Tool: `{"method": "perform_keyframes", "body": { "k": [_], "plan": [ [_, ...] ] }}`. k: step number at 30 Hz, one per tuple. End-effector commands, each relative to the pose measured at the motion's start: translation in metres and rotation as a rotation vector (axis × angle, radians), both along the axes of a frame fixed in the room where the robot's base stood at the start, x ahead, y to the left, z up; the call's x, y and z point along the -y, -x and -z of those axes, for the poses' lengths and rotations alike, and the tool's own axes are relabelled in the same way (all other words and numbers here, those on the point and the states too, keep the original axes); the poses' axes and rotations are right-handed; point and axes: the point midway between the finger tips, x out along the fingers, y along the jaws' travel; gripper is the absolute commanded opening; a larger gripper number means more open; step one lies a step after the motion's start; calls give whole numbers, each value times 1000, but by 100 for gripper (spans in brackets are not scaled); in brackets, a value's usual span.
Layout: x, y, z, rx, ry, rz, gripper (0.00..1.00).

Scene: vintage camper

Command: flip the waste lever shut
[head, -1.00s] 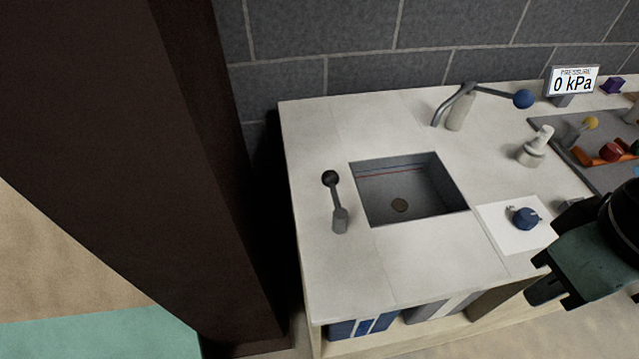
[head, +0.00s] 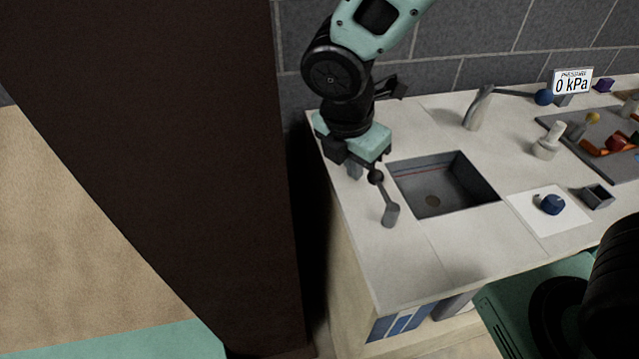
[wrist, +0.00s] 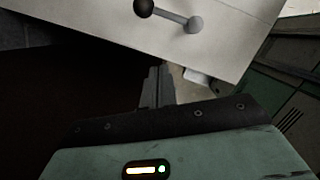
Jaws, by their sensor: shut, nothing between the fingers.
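The waste lever (head: 388,203) stands on the counter just left of the sink. It is a grey rod with a dark ball knob, tilted from its grey base toward the back of the counter. In the wrist view the lever (wrist: 170,16) lies at the top, beyond the fingertips. My gripper (head: 355,171) is shut and empty, pointing down just left of and behind the knob. In the head view knob and fingers look very close, but I cannot tell whether they touch. The fingers (wrist: 157,88) show together in the wrist view. The sink (head: 445,187) is empty.
A dark brown panel (head: 190,150) stands close to the counter's left side. A tap (head: 478,108) with a blue-knobbed handle is behind the sink. The front counter strip is clear.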

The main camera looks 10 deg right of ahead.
Motion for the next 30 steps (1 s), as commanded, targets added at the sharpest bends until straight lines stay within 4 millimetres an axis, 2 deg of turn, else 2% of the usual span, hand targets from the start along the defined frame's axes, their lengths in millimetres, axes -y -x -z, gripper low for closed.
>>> {"method": "perform_keyframes", "body": {
  "k": [13, 17, 20, 30],
  "plan": [
    [1, -4, 3, -3, 13, -36, 0],
    [3, -5, 11, -5, 15, -34, 0],
    [6, -6, 25, -6, 16, -36, 0],
    [20, -15, 92, -7, 17, -35, 0]
  ]
}}
